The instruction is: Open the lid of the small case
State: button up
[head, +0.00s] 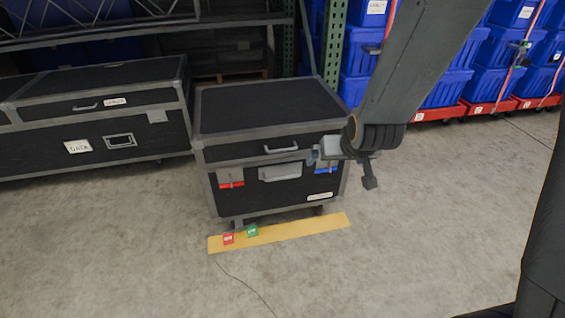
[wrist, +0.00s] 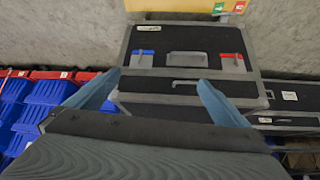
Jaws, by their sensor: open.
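The small case (head: 265,108) is black with grey edges and stands upright on the floor, lid closed. Its front has a lid handle (head: 281,150), a larger body handle (head: 281,172), a red latch (head: 231,182) and a blue latch (head: 327,167). I cannot tell whether the latches are undone. My gripper (head: 342,168) is open and empty, in front of the case's right side in the head view. In the wrist view my gripper (wrist: 158,77) shows its two fingers apart, with the lid handle (wrist: 187,84) appearing between them. I see no contact.
A yellow floor strip (head: 300,230) with a red tag (head: 228,239) and a green tag (head: 252,231) lies before the case. A larger black case (head: 100,120) stands at left. Blue totes (head: 445,90) on red dollies and a green rack post (head: 333,50) stand behind.

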jog(key=w+a+f+t+y+b, duration=0.2)
jog(key=w+a+f+t+b, duration=0.2)
jog(key=w+a+f+b, duration=0.35)
jog(key=n+t+y+b, duration=0.2)
jog(key=t+b, duration=0.4)
jog(key=b, duration=0.6)
send_near(283, 150)
jog(key=x, duration=0.3)
jog(key=shift+b+x, duration=0.95)
jog(key=shift+x, duration=2.8)
jog(key=shift+f, duration=0.1)
